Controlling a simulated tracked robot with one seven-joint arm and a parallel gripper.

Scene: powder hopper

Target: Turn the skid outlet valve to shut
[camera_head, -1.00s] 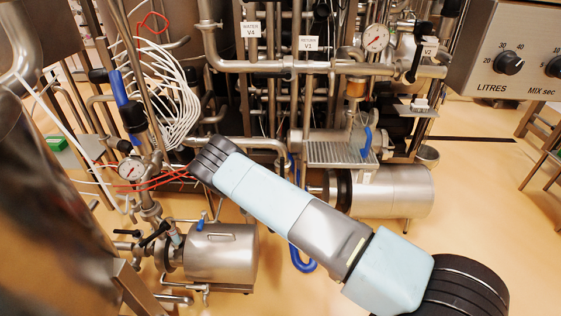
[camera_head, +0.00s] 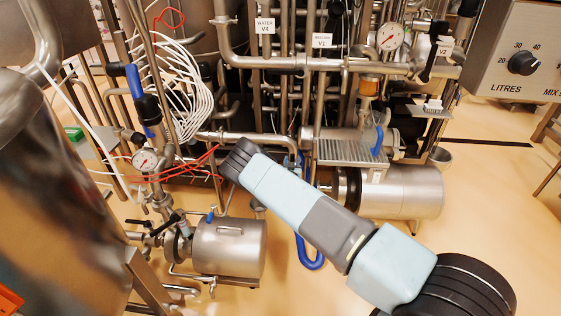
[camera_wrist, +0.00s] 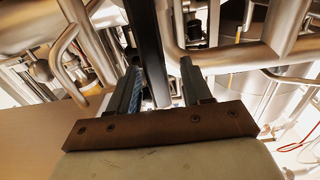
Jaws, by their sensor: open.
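In the wrist view, my gripper (camera_wrist: 161,66) is open, with its two fingers apart. A dark upright bar (camera_wrist: 150,45) shows between the fingers, nearer the left one. I cannot tell its distance or whether anything touches it. In the head view my arm crosses the lower right and middle, and my gripper is not visible there. No label marks the skid outlet valve. A black lever handle (camera_head: 164,224) sits on the pipework beside the steel pump (camera_head: 229,248) at lower left. A blue handle (camera_head: 134,82) is higher up at left. I cannot tell which is the valve named.
A pressure gauge (camera_head: 145,160) and red thin lines (camera_head: 195,165) are near the left pipework. A large steel vessel (camera_head: 60,190) fills the left side. A second steel cylinder (camera_head: 405,192) stands behind my arm. Bare floor (camera_head: 500,200) shows at right.

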